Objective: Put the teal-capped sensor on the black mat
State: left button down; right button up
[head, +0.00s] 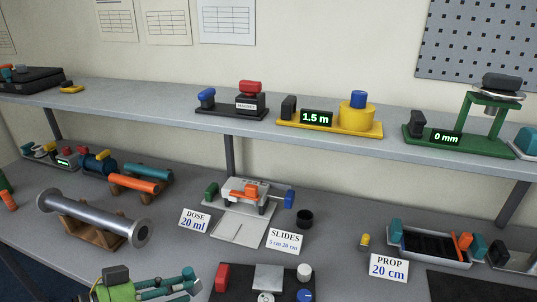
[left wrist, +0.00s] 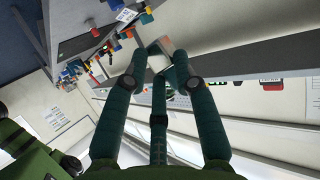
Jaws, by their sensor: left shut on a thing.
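My left gripper (head: 190,283) is at the bottom left of the head view, with a green body and teal fingers, low over the bench front. In the left wrist view its fingers (left wrist: 157,78) close around a small pale grey piece (left wrist: 158,62); I cannot tell whether this is the sensor. A teal cap (head: 396,226) and another teal piece (head: 479,246) show at the grey tray (head: 430,258). The black mat (head: 482,288) lies at the lower right, cut off by the picture edge; its visible part is bare. My right gripper is not in view.
A dark board (head: 238,283) with several blocks lies right of my gripper. A steel pipe (head: 95,220) rests on wooden cradles behind it. A shelf (head: 330,146) with instruments runs above.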

pick_arm(q)
jog(key=w+d+f+n+t+y, duration=0.35)
jog(key=d+f, duration=0.45)
jog(key=d, duration=0.4)
jog(key=d+r+n+y, duration=0.1)
jog(key=d+r, duration=0.2)
jog(key=d, duration=0.4)
jog(key=d+r+n+y, duration=0.1)
jog(key=d+r, duration=0.2)
jog(key=d, duration=0.4)
jog(key=shift+d+r+n+t, duration=0.3)
jog(key=shift+r+n+t, duration=0.05)
jog(key=shift+r+t, duration=0.1)
